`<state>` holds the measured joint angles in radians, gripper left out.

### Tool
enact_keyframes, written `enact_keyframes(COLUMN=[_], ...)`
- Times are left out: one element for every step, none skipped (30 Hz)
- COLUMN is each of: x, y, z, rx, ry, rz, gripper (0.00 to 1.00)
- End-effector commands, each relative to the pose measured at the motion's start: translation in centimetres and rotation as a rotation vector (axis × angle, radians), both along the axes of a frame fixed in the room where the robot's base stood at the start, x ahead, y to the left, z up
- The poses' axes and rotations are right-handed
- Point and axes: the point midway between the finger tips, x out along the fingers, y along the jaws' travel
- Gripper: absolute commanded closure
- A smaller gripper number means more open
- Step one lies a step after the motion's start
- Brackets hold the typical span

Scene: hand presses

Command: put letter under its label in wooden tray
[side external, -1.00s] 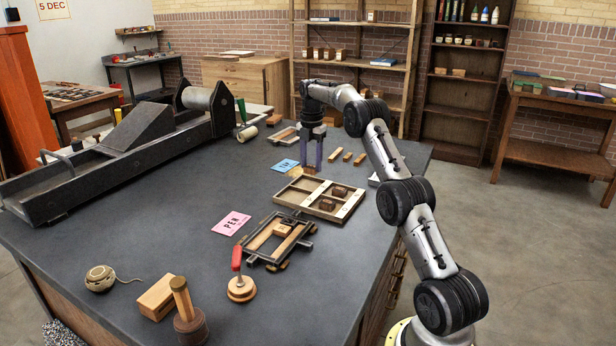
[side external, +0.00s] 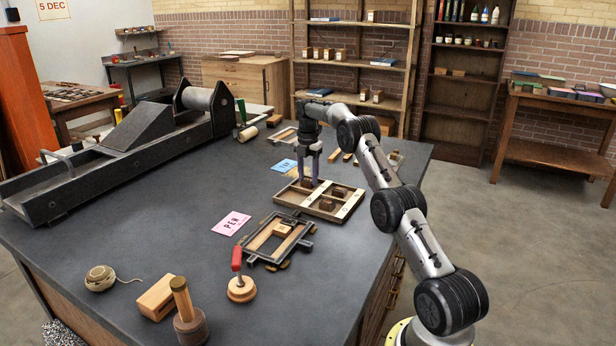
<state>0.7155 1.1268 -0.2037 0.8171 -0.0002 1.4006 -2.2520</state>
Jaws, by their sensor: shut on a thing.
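The wooden tray (side external: 296,207) lies on the dark table, divided into compartments with pale label strips (side external: 350,204); the label letters are too small to read. Dark brown blocks (side external: 327,205) sit in its right part. My gripper (side external: 309,183) points down at the tray's back left part, its fingertips low near the rim. It is shut on a small brown letter block, mostly hidden between the fingers. I cannot tell whether the block touches the tray floor.
A metal frame with wooden pieces (side external: 256,243) stands just in front of the tray. A pink PEN card (side external: 231,223) and a blue card (side external: 285,165) lie to the left. The table's left middle is clear.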

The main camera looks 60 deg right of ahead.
Motion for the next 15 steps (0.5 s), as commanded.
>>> enact_keyframes(x=[-0.02, -0.03, -0.02, -0.02, -0.02, -0.02, -0.02, -0.02, -0.02, -0.02, -0.01, -0.01, -0.01, -0.01, -0.01], y=[0.02, 0.02, 0.02, 0.01, 0.01, 0.01, 0.01, 0.01, 0.01, 0.01, 0.01, 0.01, 0.01, 0.01, 0.01], z=[-0.16, -0.25, -0.23, -0.23, -0.22, -0.22, -0.22, -0.22, -0.22, -0.22, -0.21, -0.21, -0.21, -0.21, -0.19], rx=[0.001, 0.001, 0.001, 0.001, 0.001, 0.001, 0.001, 0.001, 0.001, 0.001, 0.001, 0.001, 0.001, 0.000, 0.000], ry=[0.001, 0.001, 0.001, 0.001, 0.001, 0.001, 0.001, 0.001, 0.001, 0.001, 0.001, 0.001, 0.001, 0.001, 0.001], rz=[0.000, 0.000, 0.000, 0.000, 0.000, 0.000, 0.000, 0.000, 0.000, 0.000, 0.000, 0.000, 0.000, 0.000, 0.000], gripper=[1.00, 1.00, 0.46, 0.41, 0.35, 0.28, 0.23, 0.22, 0.22, 0.22, 0.22, 0.22, 0.22, 0.22, 0.22])
